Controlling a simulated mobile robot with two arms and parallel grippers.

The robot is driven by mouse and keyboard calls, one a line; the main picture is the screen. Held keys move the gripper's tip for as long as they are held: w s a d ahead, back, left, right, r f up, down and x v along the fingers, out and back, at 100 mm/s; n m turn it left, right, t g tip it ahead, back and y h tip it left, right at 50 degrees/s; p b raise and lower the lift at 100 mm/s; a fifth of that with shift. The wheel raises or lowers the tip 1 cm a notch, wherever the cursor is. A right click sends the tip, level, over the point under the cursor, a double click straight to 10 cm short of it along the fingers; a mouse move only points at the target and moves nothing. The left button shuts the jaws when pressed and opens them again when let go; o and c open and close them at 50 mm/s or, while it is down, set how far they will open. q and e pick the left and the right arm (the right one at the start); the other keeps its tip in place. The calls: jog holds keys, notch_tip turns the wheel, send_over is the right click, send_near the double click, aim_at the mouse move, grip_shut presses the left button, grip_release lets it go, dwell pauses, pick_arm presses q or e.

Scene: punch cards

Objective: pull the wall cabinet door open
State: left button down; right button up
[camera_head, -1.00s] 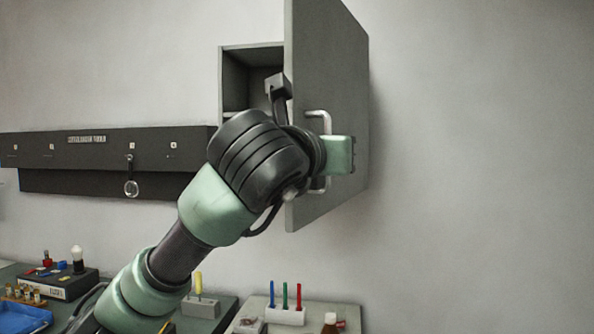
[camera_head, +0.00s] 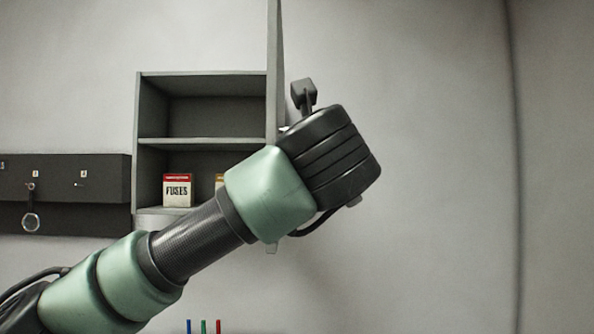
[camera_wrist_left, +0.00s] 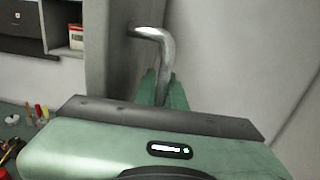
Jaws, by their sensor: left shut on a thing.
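The grey wall cabinet (camera_head: 203,140) stands open to view, with one middle shelf. Its door (camera_head: 275,60) is swung out and shows almost edge-on at the cabinet's right side. In the left wrist view the door (camera_wrist_left: 110,50) is a grey panel at left. A bent metal handle (camera_wrist_left: 166,46) sticks out from it. My left gripper (camera_wrist_left: 162,88) is shut on the handle, its green fingers on either side of the bar. In the head view my wrist hides the handle and fingers. My right gripper is in neither view.
A fuses box (camera_head: 178,190) stands on the cabinet's bottom, with another partly hidden box beside it. A dark tool rail (camera_head: 70,178) hangs on the wall at left. Tips of coloured pens (camera_head: 203,326) show low down. The wall right of my arm is bare.

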aim_at(275, 127)
pick_arm(q)
jog(key=shift+a+r, duration=0.1)
jog(key=shift+a, duration=0.05)
jog(key=c, duration=1.9)
grip_release()
jog(key=shift+o, duration=0.6)
jog(key=shift+w, duration=0.2)
jog(key=s+b, duration=0.3)
jog(key=s, duration=0.4)
jog(key=shift+s+d, duration=0.3)
jog(key=shift+s, duration=0.1)
